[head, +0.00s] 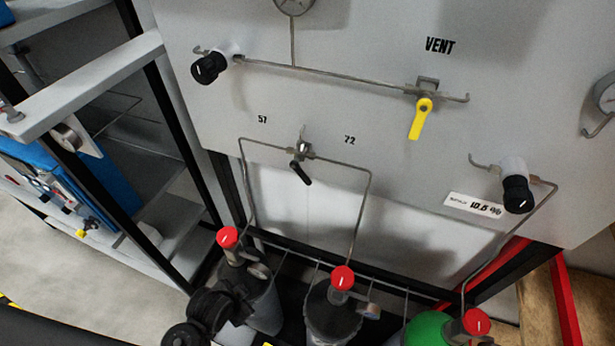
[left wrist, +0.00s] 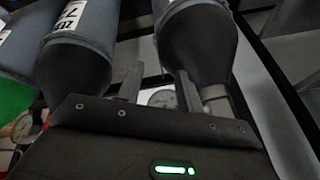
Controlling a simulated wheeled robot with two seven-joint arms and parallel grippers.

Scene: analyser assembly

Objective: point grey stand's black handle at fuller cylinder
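The valve's black handle (head: 301,173) is on the grey panel (head: 400,190), between the marks 57 and 72. It points down and slightly right. Pipes run from its valve to the left grey cylinder (head: 263,310) and middle grey cylinder (head: 331,320), both with red knobs. My left gripper (head: 238,290) is low by the left cylinder, below the handle and apart from it; its fingertips are hard to make out there. In the left wrist view its fingers (left wrist: 160,75) are apart with nothing held between them, near the dark cylinder shoulders. My right gripper is not in view.
A green cylinder (head: 428,329) stands at the right. Above the handle are a yellow vent lever (head: 421,118) and a black knob (head: 208,68); another black knob (head: 517,194) is at right. A grey frame (head: 90,85) stands left. The panel around the handle is clear.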

